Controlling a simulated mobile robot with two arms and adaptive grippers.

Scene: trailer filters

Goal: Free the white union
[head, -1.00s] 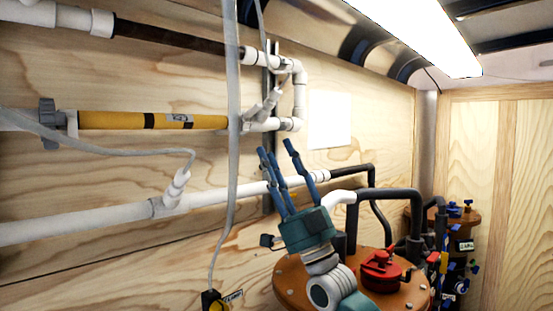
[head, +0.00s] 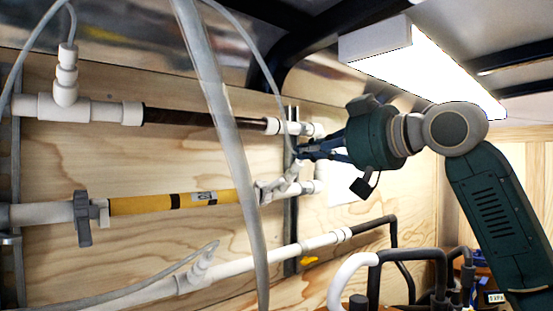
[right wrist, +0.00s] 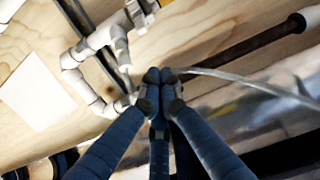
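White pipe fittings sit at the right end of the two upper pipes; which one is the union I cannot tell for sure. The lower fitting (head: 270,191) has a slanted branch rising toward my right gripper (head: 302,152). The white elbow loop (right wrist: 72,60) is left of the fingers in the right wrist view. My right gripper (right wrist: 160,82) has its fingertips drawn together beside the fittings, where a thin clear hose (right wrist: 240,84) ends. The fingers hide whether anything is between them. They partly cover the loop in the head view. My left gripper is not in view.
A yellow pipe section (head: 165,203) and a dark pipe (head: 190,117) run along the plywood wall. A thick clear hose (head: 222,120) hangs in front of them. A lower white pipe (head: 250,263) slopes below. A bright lamp (head: 440,70) is overhead.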

